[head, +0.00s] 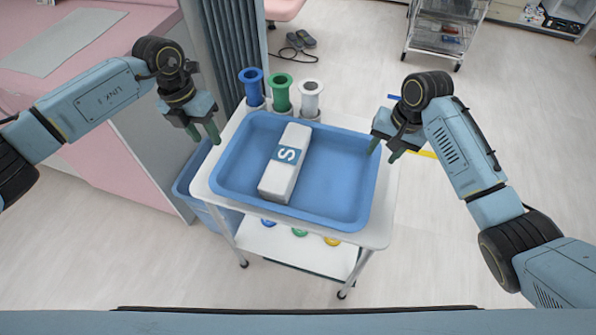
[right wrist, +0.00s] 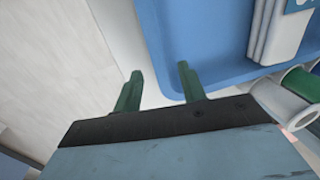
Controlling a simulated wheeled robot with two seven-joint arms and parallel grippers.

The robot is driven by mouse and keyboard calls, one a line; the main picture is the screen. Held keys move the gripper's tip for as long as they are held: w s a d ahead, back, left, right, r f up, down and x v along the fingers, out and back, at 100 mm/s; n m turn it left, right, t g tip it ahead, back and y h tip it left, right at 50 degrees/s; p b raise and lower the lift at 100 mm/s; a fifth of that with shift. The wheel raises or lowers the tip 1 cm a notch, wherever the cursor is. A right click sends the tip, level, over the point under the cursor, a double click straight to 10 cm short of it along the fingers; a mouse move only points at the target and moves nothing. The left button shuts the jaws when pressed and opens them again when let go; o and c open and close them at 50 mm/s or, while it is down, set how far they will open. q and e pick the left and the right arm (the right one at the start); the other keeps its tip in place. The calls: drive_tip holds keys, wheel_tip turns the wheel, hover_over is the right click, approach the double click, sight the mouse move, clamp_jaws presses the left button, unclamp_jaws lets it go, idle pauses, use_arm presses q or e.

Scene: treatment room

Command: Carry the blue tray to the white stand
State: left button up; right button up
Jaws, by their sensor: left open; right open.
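The blue tray (head: 335,185) sits on the white top of a small wheeled cart (head: 375,232). A white box with a blue "S" label (head: 285,165) lies in the tray. My left gripper (head: 205,138) is open and empty, just left of the tray's left rim. My right gripper (head: 383,152) is open at the tray's right rim. In the right wrist view its two fingers (right wrist: 158,88) are apart, one over the tray's edge (right wrist: 190,45) and one outside it. I cannot tell whether they touch the rim. I cannot make out a separate white stand.
A blue bin (head: 190,190) is left of the cart. A pink bed (head: 110,120) fills the left side. A wire trolley (head: 440,30) stands at the back right.

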drive_tip(key=r, duration=0.5)
drive_tip(key=shift+s+d, duration=0.15)
drive_tip(key=shift+d, duration=0.25)
drive_tip(key=shift+s+f, duration=0.1)
